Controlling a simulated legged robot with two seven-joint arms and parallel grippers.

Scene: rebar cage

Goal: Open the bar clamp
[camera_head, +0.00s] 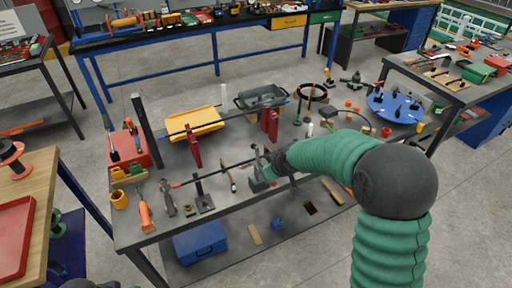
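A long thin dark bar with a red section (212,174), which looks like the bar clamp, runs above the front of the grey workbench (240,208). Its left end is near a small grey tool head (168,203), and a black upright stand (199,187) is by its middle. My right gripper (262,168), on the green-sleeved arm, is at the bar's right end. The gripper's fingers are small and dark here, so I cannot tell whether they grip the bar. My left gripper is not in view.
Red uprights (193,146) stand behind, with another bar (225,122) across them. A yellow tray (194,123), grey bin (261,97) and blue disc (394,107) are farther back. A red box (128,148) and orange-handled tool (145,217) are at the left.

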